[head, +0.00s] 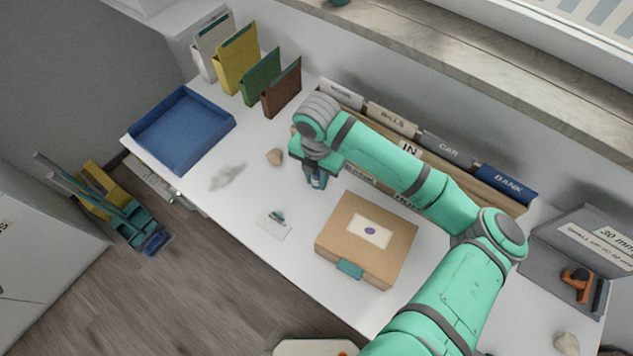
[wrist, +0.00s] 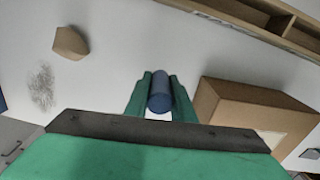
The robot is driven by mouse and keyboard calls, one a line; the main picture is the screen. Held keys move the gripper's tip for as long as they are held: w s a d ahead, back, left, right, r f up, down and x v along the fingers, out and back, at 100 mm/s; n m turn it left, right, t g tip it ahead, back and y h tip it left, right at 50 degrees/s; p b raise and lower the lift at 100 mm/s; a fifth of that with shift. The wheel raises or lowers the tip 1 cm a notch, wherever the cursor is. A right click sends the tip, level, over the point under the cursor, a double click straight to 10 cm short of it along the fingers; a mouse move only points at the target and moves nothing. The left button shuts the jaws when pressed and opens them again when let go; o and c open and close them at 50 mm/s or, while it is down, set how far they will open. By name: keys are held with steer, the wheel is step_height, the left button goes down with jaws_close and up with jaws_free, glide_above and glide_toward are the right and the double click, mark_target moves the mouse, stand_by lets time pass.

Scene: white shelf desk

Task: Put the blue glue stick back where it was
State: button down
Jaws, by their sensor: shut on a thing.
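The blue glue stick (wrist: 160,95) is between the two fingers of my gripper (wrist: 156,100) in the wrist view. My gripper is shut on it. In the head view my gripper (head: 315,180) is over the middle of the white desk, left of the cardboard box, and the blue glue stick (head: 317,181) shows only partly below it. It looks roughly upright. I cannot tell whether its lower end touches the desk.
A cardboard box (head: 335,250) is close on the right. A wooden file organizer (head: 480,187) runs along the back. A beige lump (head: 275,157), a grey smudge (head: 227,176) and a small white card (head: 273,226) lie nearby. A blue tray (head: 182,130) is at left.

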mark_target(316, 184)
steer(key=shift+w+f, duration=0.1)
steer(key=shift+f, duration=1.6)
steer(key=shift+f, duration=0.15)
steer(key=c, duration=1.5)
jaws_free()
step_height(316, 184, up, 12)
steer(key=shift+r, duration=0.2)
